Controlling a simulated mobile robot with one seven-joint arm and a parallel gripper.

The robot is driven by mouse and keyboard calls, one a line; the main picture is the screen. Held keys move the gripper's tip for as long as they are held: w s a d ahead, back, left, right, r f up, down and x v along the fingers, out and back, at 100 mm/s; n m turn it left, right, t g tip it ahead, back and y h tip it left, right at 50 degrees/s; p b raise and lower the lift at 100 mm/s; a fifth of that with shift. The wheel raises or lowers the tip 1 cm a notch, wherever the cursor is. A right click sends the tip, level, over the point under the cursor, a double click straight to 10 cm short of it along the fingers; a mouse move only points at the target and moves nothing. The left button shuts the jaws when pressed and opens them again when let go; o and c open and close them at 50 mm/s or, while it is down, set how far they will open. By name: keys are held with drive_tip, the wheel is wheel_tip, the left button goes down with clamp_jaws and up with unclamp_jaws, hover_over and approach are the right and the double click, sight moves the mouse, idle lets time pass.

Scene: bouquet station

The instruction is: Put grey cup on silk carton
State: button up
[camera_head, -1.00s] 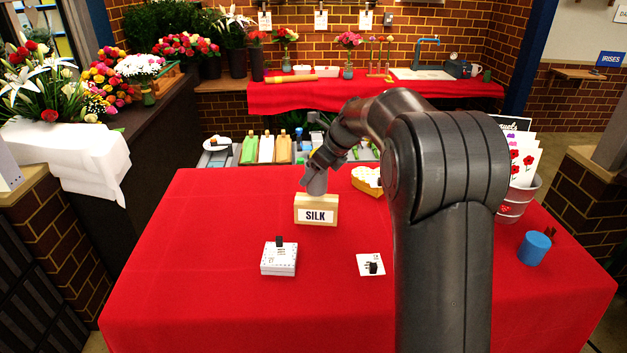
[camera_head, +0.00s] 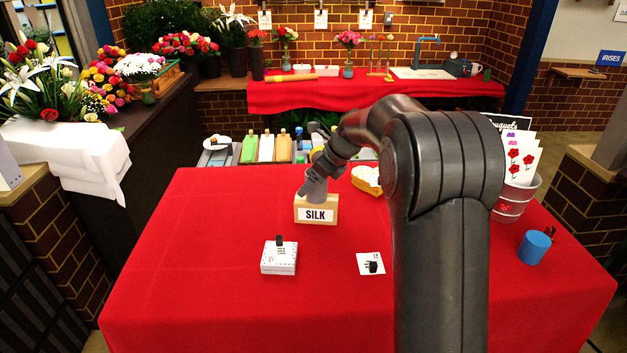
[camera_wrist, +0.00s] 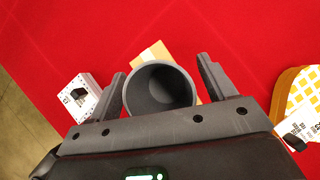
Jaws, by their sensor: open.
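The grey cup (camera_head: 316,188) appears to stand upright on top of the tan silk carton (camera_head: 332,216), which has a white SILK label. My gripper (camera_head: 313,182) is at the cup, reaching in from behind and above. In the wrist view, my gripper (camera_wrist: 164,88) is open, with one finger on each side of the grey cup (camera_wrist: 158,92). A gap shows between the right finger and the cup; the left finger is very close to it. The cup looks empty. The silk carton (camera_wrist: 155,50) shows behind the cup, mostly hidden by it.
A white box (camera_head: 279,258) and a white card (camera_head: 370,264) lie in front on the red table (camera_head: 190,260). A yellow-and-white item (camera_head: 367,180) is at the right. A blue cylinder (camera_head: 534,247) and a bucket (camera_head: 516,199) stand farther right. The table's left side is clear.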

drive_tip(key=shift+r, duration=0.1)
drive_tip(key=shift+d+r, duration=0.1)
drive_tip(key=shift+r, duration=0.2)
drive_tip(key=v, duration=1.1)
drive_tip(key=s+d+r+n+h, duration=0.1)
drive_tip(key=s+r+n, duration=0.3)
drive_tip(key=s, duration=0.5)
drive_tip(key=s+d+f+n+h, duration=0.1)
drive_tip(key=s+f+n, duration=0.1)
drive_tip(key=s+n, duration=0.4)
drive_tip(key=s+d+f+n+t+h, duration=0.1)
drive_tip(key=s+f+n+h, duration=0.1)
drive_tip(key=s+n, duration=0.5)
drive_tip(key=s+d+f+n+t+h, duration=0.1)
drive_tip(key=s+f+n, duration=0.3)
drive_tip(key=s, duration=1.1)
drive_tip(key=d+n, duration=0.1)
drive_tip(key=n, duration=0.2)
drive_tip(key=shift+s+h, duration=0.2)
drive_tip(key=shift+h, duration=0.1)
